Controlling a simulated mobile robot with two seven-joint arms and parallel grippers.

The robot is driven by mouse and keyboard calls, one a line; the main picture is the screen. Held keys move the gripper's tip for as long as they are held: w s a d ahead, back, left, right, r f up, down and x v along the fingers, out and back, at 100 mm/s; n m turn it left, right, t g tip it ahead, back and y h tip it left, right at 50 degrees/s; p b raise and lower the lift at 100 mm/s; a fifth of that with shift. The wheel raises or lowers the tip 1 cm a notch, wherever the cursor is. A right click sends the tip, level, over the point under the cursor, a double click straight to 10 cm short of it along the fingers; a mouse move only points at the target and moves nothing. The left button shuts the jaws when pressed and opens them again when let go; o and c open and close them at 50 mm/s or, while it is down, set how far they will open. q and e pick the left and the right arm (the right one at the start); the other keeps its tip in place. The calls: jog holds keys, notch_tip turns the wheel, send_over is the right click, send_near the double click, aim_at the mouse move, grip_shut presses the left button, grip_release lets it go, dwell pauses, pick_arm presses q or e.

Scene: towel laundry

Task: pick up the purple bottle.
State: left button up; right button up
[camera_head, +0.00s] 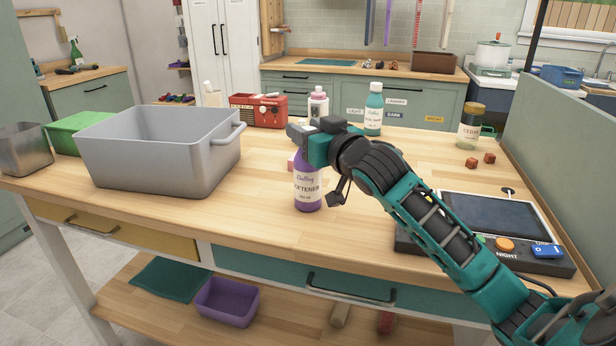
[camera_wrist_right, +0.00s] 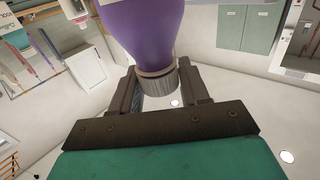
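The purple bottle (camera_head: 308,186) has a white "SOFTENER" label and stands upright on the wooden table, near its front edge. My right gripper (camera_head: 309,137) has come down over its top from the right and hides the cap in the head view. In the right wrist view, the purple bottle (camera_wrist_right: 147,30) has its grey cap between the two fingers of my right gripper (camera_wrist_right: 158,90). The fingers lie against both sides of the cap, so the gripper looks shut on it. The bottle's base looks to be at the tabletop. My left gripper is not in view.
A large grey bin (camera_head: 160,160) stands to the left. A dark control panel (camera_head: 490,215) lies at the right. The table front between bin and bottle is clear.

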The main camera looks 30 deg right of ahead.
grip_shut()
dwell(0.5)
